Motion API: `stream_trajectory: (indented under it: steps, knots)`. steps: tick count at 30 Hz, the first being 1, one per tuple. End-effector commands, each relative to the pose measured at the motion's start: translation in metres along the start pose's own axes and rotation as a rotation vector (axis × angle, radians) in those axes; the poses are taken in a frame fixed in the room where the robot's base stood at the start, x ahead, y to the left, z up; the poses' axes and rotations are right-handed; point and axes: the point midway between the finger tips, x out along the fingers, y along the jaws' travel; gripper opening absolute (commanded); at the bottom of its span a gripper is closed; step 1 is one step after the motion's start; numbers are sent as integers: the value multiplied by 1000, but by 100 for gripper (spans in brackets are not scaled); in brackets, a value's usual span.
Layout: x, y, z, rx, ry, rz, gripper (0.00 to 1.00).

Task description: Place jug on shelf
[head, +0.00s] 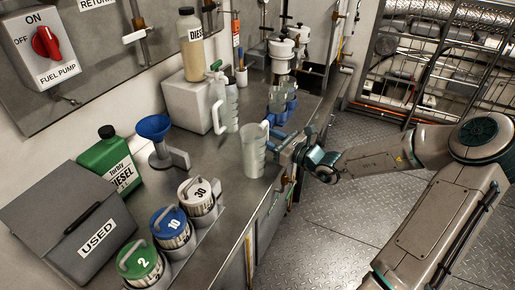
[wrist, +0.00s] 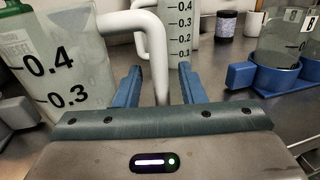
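A clear measuring jug (head: 253,157) with a white handle stands on the metal bench near its front edge. It fills the left of the wrist view (wrist: 60,60). My gripper (head: 272,142) is at its handle side. In the wrist view the blue fingers (wrist: 160,82) are apart, with the white handle (wrist: 158,60) between them; no firm grip shows. A second jug (head: 229,108) with a white handle stands farther back and shows behind the fingers in the wrist view (wrist: 180,30). I cannot tell which surface is the shelf.
Blue holders with clear beakers (head: 283,100) stand just behind my gripper. A white block (head: 187,108) bears a diesel bottle (head: 194,48). Several labelled cans (head: 170,228), a green diesel can (head: 110,160) and a grey USED box (head: 85,228) crowd the near left. A barred rack (head: 440,65) stands at upper right.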

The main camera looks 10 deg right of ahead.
Motion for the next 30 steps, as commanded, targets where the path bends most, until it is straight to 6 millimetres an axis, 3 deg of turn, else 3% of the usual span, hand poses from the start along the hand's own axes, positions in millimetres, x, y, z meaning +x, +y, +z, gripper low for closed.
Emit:
stream_trajectory:
  steps: [9,10,14,30]
  knots:
    - [9,0,0,-1,1,-1,36]
    - [8,0,0,-1,1,-1,34]
    - [8,0,0,-1,1,-1,0]
    - [8,0,10,-2,1,0,0]
